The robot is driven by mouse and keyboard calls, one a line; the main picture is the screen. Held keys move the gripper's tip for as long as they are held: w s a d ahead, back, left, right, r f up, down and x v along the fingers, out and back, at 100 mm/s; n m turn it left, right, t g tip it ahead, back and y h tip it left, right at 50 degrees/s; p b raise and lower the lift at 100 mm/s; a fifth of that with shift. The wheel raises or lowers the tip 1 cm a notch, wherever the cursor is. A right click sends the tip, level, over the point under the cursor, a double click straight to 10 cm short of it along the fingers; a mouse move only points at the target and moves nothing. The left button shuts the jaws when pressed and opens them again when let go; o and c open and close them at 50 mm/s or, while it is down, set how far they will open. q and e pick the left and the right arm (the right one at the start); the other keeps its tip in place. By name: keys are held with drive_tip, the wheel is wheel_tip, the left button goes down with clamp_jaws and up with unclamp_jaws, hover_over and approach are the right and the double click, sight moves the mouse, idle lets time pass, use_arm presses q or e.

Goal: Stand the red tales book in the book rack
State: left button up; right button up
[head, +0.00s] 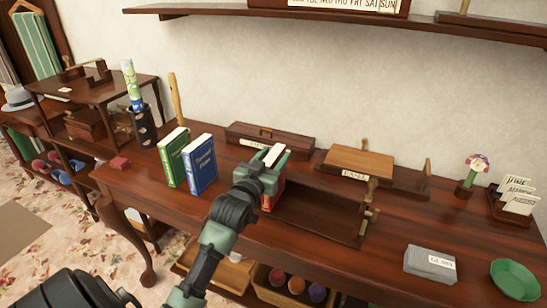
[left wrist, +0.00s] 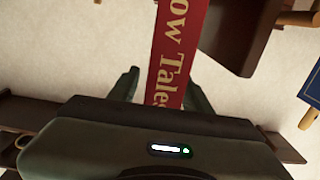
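The red tales book (head: 279,194) is upright at the left end of the dark wooden book rack (head: 318,217). Its pale page edge shows above my left gripper (head: 270,168). In the left wrist view, its red spine (left wrist: 177,50) with "ow Tales" lies between the two fingers of my left gripper (left wrist: 161,88). Wall shows in a gap between one finger and the spine, so the gripper looks open around the book. The gripper hides much of the book and the rack's left end; I cannot tell what its foot rests on. My right gripper is not in view.
A green book (head: 173,157) and a blue book (head: 201,165) stand left of the gripper. A grey box (head: 430,263) and green bowl (head: 515,280) sit front right.

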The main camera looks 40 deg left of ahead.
use_arm(q)
drive_tip(key=shift+r, duration=0.2)
drive_tip(key=v, duration=1.2)
drive_tip(key=shift+b, duration=0.3)
